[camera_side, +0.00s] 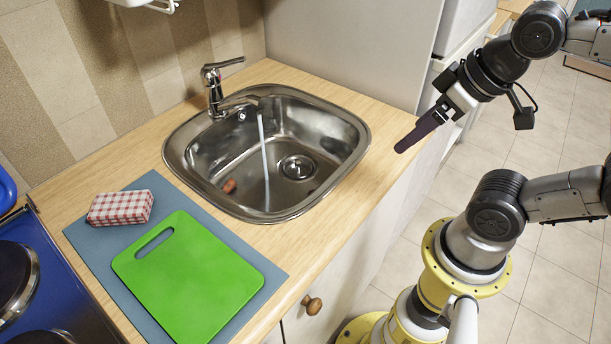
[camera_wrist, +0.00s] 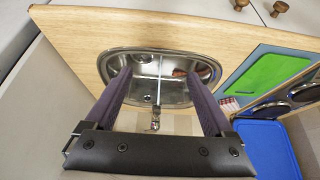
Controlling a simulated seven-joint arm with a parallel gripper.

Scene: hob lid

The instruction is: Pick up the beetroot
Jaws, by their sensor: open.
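A small reddish piece (camera_side: 229,186), likely the beetroot, lies on the floor of the steel sink (camera_side: 351,121), on its left side near the front wall in the side view. It is too small to identify surely, and I cannot make it out in the wrist view. My gripper (camera_side: 402,147) is open and empty, in the air to the right of the sink and well apart from the piece. In the wrist view my gripper (camera_wrist: 158,76) has its two dark fingers spread, with the sink (camera_wrist: 145,52) between and beyond them.
A tap (camera_side: 214,88) stands behind the sink, and a thin water stream (camera_side: 263,150) falls into it. Left of the sink, a green cutting board (camera_side: 190,285) and a red checkered block (camera_side: 120,207) lie on a blue-grey mat (camera_side: 85,235). The blue hob (camera_side: 60,290) is far left.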

